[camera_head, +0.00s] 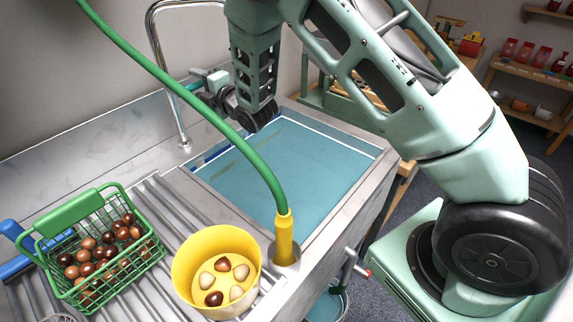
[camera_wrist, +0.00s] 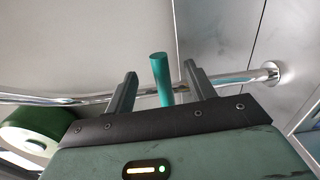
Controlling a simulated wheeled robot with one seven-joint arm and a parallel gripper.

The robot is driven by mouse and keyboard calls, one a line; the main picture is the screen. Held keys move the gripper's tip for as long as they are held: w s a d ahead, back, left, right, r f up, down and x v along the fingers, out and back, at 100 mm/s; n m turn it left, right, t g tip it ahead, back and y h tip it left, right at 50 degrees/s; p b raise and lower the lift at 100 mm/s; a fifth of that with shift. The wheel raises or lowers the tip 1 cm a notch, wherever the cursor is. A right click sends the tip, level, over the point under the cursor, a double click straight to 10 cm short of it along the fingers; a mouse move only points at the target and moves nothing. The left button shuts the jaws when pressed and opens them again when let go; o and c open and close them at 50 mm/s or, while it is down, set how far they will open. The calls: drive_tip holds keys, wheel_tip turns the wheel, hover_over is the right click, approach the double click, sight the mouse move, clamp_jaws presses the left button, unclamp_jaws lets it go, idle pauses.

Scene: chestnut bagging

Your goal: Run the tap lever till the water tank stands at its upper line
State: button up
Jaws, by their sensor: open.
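The water tank (camera_head: 345,205) is a steel sink basin holding teal water (camera_head: 285,175). A pale line (camera_head: 335,132) runs along its far wall near the rim; I cannot tell exactly how the water stands against it. The chrome tap (camera_head: 156,50) arches up behind the tank's left corner. In the wrist view the teal tap lever (camera_wrist: 160,80) stands between the two fingers of my gripper (camera_wrist: 158,72), with gaps on both sides. My gripper (camera_head: 200,84) is open at the tap; its fingertips are small and partly hidden in the head view.
A green basket (camera_head: 75,212) of chestnuts and a yellow bowl (camera_head: 188,285) with several nuts stand on the ribbed drainboard (camera_head: 165,205). A green hose (camera_head: 190,95) hangs across the view to a yellow nozzle (camera_head: 284,240) at the tank's near corner. A red-tipped valve handle (camera_head: 358,264) sticks out in front.

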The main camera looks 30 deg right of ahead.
drive_tip(key=b+v, duration=0.2)
drive_tip(key=v, duration=0.7)
idle(0.6)
